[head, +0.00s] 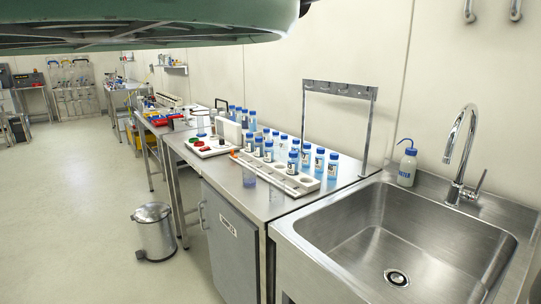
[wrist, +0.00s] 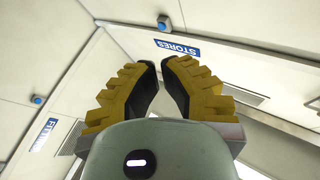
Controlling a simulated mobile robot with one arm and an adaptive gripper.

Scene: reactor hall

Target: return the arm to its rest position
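My gripper (wrist: 159,66) shows in the wrist view, with two stepped yellow fingers that have black inner pads. The fingers stand apart, with pale wall showing through the gap, and nothing is between them. The grey-green gripper body fills the bottom of that view. In the head view a large green part of my arm crosses the top, close to the camera. My gripper does not show in the head view.
A steel sink (head: 395,240) with a tap (head: 461,155) is at the right. The steel bench beside it holds a white rack (head: 290,180) and several blue-capped bottles. A pedal bin (head: 154,232) stands on open floor at left. The wrist view shows a STORES sign (wrist: 178,48).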

